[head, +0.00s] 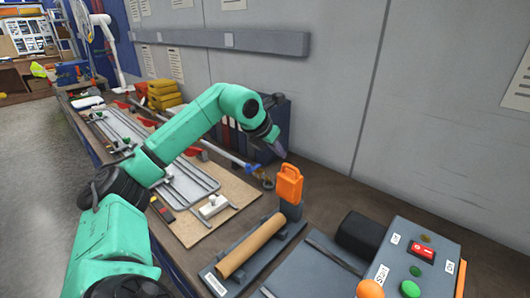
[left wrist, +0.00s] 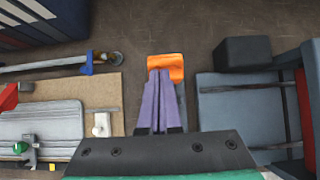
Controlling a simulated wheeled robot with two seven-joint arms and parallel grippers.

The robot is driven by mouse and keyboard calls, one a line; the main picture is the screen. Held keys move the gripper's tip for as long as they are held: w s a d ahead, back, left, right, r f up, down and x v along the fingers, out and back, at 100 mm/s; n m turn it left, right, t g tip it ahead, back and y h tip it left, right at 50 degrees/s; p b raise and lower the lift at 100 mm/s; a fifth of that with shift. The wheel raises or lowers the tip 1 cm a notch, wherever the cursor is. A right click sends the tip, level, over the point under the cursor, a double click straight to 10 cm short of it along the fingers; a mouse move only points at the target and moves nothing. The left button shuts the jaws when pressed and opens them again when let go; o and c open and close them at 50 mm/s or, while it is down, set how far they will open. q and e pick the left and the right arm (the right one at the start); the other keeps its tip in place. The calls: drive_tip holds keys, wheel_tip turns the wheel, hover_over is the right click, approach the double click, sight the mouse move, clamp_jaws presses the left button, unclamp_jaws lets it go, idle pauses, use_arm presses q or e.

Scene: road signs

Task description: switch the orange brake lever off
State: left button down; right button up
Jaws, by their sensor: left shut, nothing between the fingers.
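An orange lever piece (head: 289,184) with a slot near its top stands upright on a dark grey base (head: 243,262), at the far end of a brown tube. My left gripper (head: 281,152) is just behind and above it in the head view, with a small gap in the picture. In the left wrist view the orange piece (left wrist: 166,64) shows past the shut purple fingers (left wrist: 161,78), which hide part of it. I cannot tell whether they touch it. Nothing is held. My right gripper is not in view.
A control box (head: 420,262) with red and green buttons stands at the right, with an orange ball (head: 369,289) in front. A black block (head: 360,234) sits beside it. A wooden board (head: 220,215) with metal rails lies left. Dark binders (head: 276,118) stand against the wall.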

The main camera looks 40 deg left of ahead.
use_arm(q)
drive_tip(key=s+f+b+v, duration=0.1)
drive_tip(key=v, duration=0.7)
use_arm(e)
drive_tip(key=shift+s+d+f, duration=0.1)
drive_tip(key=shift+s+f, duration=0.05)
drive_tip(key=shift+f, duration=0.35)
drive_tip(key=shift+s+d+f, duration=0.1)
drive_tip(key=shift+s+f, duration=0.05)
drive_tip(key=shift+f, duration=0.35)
use_arm(q)
drive_tip(key=shift+s, duration=0.25)
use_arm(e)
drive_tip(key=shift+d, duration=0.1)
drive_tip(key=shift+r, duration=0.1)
